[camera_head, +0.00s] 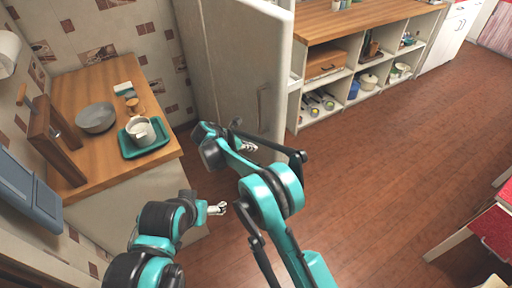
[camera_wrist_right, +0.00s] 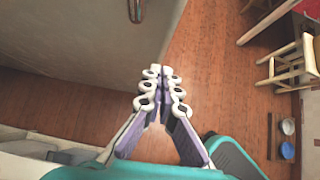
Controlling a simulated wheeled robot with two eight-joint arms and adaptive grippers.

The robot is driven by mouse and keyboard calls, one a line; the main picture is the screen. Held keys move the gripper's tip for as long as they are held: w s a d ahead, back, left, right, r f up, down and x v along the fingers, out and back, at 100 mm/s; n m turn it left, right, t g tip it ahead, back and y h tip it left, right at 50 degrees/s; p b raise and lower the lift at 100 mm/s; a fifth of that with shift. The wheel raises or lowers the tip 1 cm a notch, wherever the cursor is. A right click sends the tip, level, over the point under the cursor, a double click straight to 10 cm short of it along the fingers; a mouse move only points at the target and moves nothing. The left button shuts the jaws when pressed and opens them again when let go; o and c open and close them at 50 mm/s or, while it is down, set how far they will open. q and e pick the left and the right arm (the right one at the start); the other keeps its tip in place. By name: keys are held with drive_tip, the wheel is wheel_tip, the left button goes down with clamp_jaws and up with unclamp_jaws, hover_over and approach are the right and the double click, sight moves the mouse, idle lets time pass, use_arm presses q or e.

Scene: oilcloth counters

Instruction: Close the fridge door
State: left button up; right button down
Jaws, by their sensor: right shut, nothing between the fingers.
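The fridge door (camera_head: 235,65) is a tall beige panel at the back of the head view, with a vertical handle (camera_head: 264,108) near its right edge. In the right wrist view the door (camera_wrist_right: 80,65) fills the upper left, and its handle (camera_wrist_right: 137,8) shows at the top. How far the door stands open is hard to tell. My right gripper (camera_head: 249,147) is low by the door's front; in the wrist view its fingers (camera_wrist_right: 161,75) are shut and empty beside the door's lower edge. Contact is unclear. My left gripper (camera_head: 218,209) is low by the counter, its fingers small.
A wooden counter (camera_head: 78,95) at left holds a grey bowl (camera_head: 96,117) and a teal tray (camera_head: 131,151) with a white pot (camera_head: 141,131). Open shelves (camera_head: 340,82) stand right of the fridge. A red-topped table (camera_head: 493,232) is at far right. The brown floor between is clear.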

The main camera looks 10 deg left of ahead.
sight(273, 147)
drive_tip(key=w+d+f+b, duration=0.1)
drive_tip(key=d, duration=0.1)
drive_tip(key=w+d+f+b, duration=0.1)
drive_tip(key=w+d+f, duration=0.1)
drive_tip(key=w+d+f+b, duration=0.1)
drive_tip(key=shift+w+d+f, duration=0.25)
drive_tip(key=shift+w+d, duration=0.1)
drive_tip(key=shift+d, duration=0.05)
drive_tip(key=shift+w+d+r, duration=0.15)
drive_tip(key=shift+w+d, duration=0.1)
drive_tip(key=shift+d, duration=0.05)
drive_tip(key=shift+d, duration=0.1)
